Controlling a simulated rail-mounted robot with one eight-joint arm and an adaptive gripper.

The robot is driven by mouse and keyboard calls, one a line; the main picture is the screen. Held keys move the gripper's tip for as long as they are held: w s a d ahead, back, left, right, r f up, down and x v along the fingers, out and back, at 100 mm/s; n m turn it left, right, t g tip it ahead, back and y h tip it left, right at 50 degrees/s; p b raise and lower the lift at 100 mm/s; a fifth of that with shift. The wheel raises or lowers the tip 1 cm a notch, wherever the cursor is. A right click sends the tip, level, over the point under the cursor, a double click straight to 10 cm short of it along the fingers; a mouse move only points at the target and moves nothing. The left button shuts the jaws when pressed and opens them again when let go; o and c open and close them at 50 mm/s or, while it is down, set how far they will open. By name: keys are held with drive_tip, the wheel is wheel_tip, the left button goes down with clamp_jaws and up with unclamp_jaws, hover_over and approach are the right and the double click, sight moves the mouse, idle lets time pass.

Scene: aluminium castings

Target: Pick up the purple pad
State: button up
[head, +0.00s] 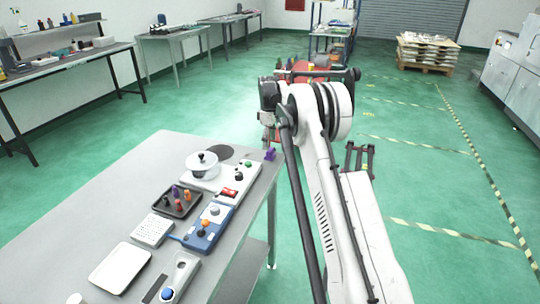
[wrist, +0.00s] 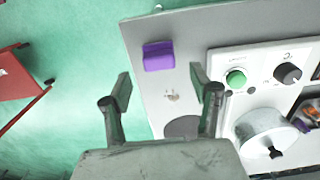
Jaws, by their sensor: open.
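The purple pad (wrist: 158,56) is a small block on the grey table top (wrist: 152,95), close to the table's edge in the wrist view. In the head view the purple pad (head: 270,155) sits at the table's far right corner, beside my arm. My gripper (wrist: 160,84) is open and empty in the wrist view, its two fingers apart. The pad appears beyond the fingertips, between their lines, and not touched. In the head view my gripper (head: 267,138) is small and partly hidden by my arm, so its opening does not show there.
A white control panel with a green knob (wrist: 236,78) and a black knob (wrist: 288,73) lies right of the pad. A white round pot (wrist: 262,132) stands near it. A dark disc (wrist: 182,127) lies on the table. Green floor lies beyond the table edge, with a red object (wrist: 15,75).

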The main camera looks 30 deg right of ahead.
sight(270, 149)
drive_tip(key=shift+d+f, duration=0.15)
drive_tip(key=shift+f, duration=2.45)
drive_tip(key=c, duration=1.1)
drive_tip(key=shift+r, duration=0.15)
wheel_tip(270, 149, up, 4)
drive_tip(key=shift+r, duration=0.1)
drive_tip(key=a+r, duration=0.2)
drive_tip(key=a, duration=0.1)
drive_tip(key=s+a+r, duration=0.1)
drive_tip(key=a+r, duration=0.1)
drive_tip(key=a, duration=0.2)
drive_tip(key=s+a+r, duration=0.1)
drive_tip(key=a+r, duration=0.1)
drive_tip(key=a, duration=0.2)
drive_tip(key=shift+s+a+r+b, duration=0.2)
drive_tip(key=shift+r+b, duration=0.1)
drive_tip(key=shift+b, duration=0.05)
